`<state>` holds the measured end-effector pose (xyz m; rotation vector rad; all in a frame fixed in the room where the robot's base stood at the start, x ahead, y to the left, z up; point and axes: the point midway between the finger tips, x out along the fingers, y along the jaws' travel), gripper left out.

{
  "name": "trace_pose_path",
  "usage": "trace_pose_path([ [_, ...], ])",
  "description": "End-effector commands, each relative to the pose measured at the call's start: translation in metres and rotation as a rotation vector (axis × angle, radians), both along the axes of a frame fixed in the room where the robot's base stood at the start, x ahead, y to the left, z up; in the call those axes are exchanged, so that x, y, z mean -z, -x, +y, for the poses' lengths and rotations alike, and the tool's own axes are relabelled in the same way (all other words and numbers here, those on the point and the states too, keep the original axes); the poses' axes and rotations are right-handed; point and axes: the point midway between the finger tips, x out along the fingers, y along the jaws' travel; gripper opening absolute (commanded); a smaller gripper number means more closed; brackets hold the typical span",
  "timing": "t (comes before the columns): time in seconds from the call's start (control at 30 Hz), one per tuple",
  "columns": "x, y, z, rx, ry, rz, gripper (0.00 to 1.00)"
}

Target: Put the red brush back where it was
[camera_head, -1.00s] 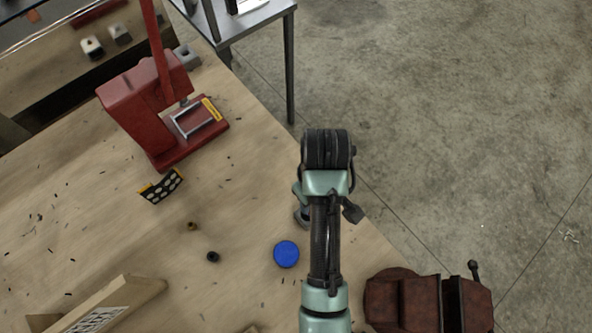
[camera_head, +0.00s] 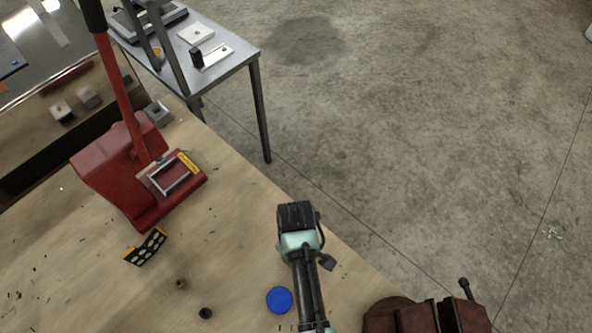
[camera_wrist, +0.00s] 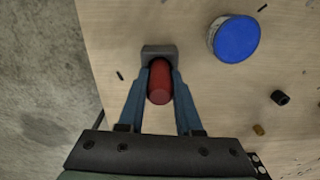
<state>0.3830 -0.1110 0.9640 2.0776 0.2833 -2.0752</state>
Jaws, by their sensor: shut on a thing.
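In the wrist view, my gripper (camera_wrist: 160,72) is shut on a red rounded piece, which I take to be the red brush (camera_wrist: 160,88). Its two blue-grey fingers press it from the left and right. A grey block (camera_wrist: 158,50) shows at the far end of the red piece; I cannot tell whether it is part of the brush. The gripper is over the wooden table, near its edge. In the head view my arm (camera_head: 302,265) hides the fingers and the brush.
A blue round lid (camera_head: 279,300) lies left of my arm, with small dark bits (camera_head: 205,313) beyond. A red lever press (camera_head: 140,180) stands at the left, a red-brown vise (camera_head: 425,315) at the lower right. A metal side table (camera_head: 225,65) stands behind. Bare floor lies right.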

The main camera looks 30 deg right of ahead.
Motion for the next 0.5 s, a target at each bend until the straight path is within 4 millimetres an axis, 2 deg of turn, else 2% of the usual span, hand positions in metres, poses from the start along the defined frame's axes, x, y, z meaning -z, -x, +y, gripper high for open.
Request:
trace_pose_path([
  [0.3,0.0039,-0.0002,0.0000,0.000,0.000,0.000,0.00],
  [0.33,0.0027,-0.0002,-0.0001,0.000,0.000,0.000,0.39],
  [0.47,0.0024,-0.0002,-0.0001,0.000,0.000,0.000,0.62],
  [0.5,0.0024,-0.0002,0.0000,0.000,0.000,0.000,0.63],
])
